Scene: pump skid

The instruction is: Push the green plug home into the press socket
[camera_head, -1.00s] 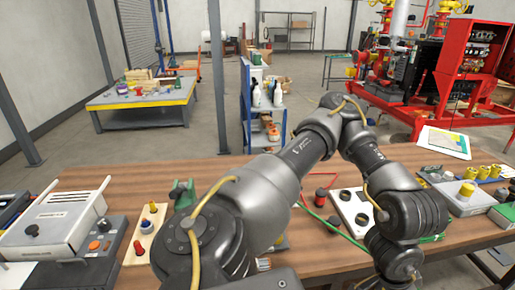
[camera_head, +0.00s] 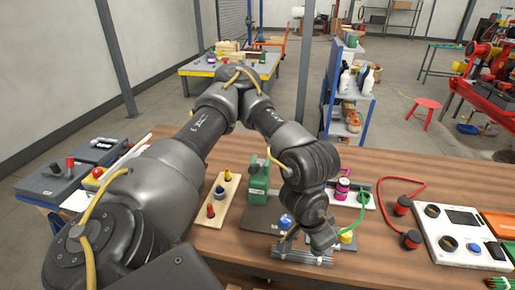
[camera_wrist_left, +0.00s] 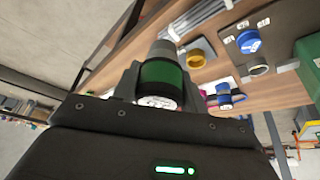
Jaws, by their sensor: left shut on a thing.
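My left gripper (camera_head: 320,240) is above the near table, beside a dark plate. In the left wrist view it is shut on the green plug (camera_wrist_left: 163,82), which has a dark green band, a pale printed end and a grey end. The plug is hidden behind my wrist in the head view. A green upright block (camera_head: 258,180) stands on the dark plate, with a blue round part (camera_head: 286,222) in front; both show in the wrist view, the block (camera_wrist_left: 310,62) at the right edge. I cannot tell which part is the press socket. My right gripper is out of view.
A bundle of grey rods (camera_head: 300,255) lies under my left gripper. Nearby are a yellow cup-like part (camera_head: 348,238), a pink jar (camera_head: 342,188), a green cable (camera_head: 364,205) and a red cable (camera_head: 405,182). A wooden strip (camera_head: 218,198) carries small knobs. A white panel (camera_head: 450,235) stands right.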

